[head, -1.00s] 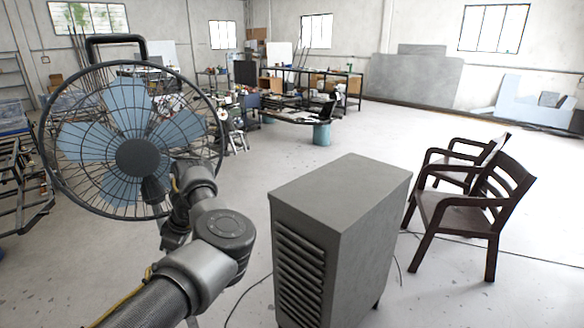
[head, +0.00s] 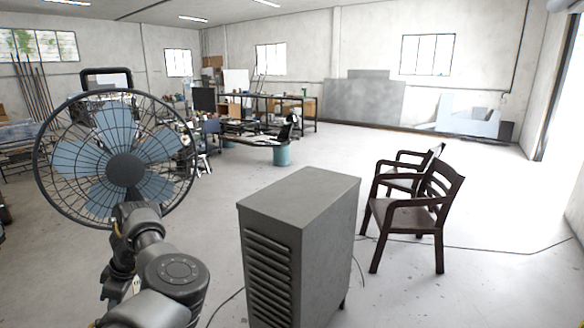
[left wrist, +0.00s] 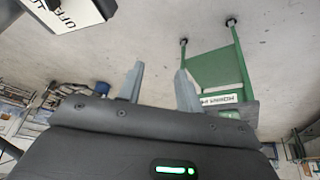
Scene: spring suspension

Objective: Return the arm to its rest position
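My left arm comes in from the lower left in the head view, with its grey and black joints in front of the lower part of a blue-bladed fan (head: 124,170). I cannot make out the fingers of my left gripper in the head view. In the left wrist view, the two grey fingertips of my left gripper (left wrist: 159,85) stand apart. Only pale floor shows between them, and the gripper is empty. My right arm and right gripper are in neither view.
A grey louvred cabinet (head: 320,205) stands close, right of my left arm. Two dark wooden armchairs (head: 400,216) stand beyond it. Cluttered workbenches (head: 250,137) stand farther back. Cables lie on the floor, which is open at right. A green frame (left wrist: 215,70) shows in the wrist view.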

